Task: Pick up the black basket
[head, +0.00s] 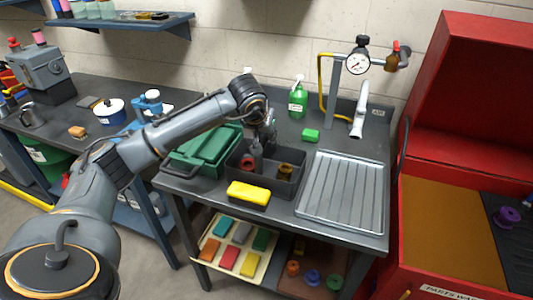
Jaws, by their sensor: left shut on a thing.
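The black basket (291,191) sits on the dark workbench, between the green toolbox and the ribbed metal tray. It is open-topped. Inside it are a red part (248,162), a grey upright part (257,150) and a dark brownish part (285,170). My left arm reaches in from the left. My left gripper (269,140) points down at the back wall of the basket and is shut on it. The fingertips are small and partly hidden. The basket looks level, and I cannot tell any gap beneath it. My right gripper is not in view.
A green toolbox (205,150) stands close on the left. A yellow sponge (248,194) lies at the front edge, and a ribbed tray (343,190) lies on the right. A red cabinet (470,100) stands right.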

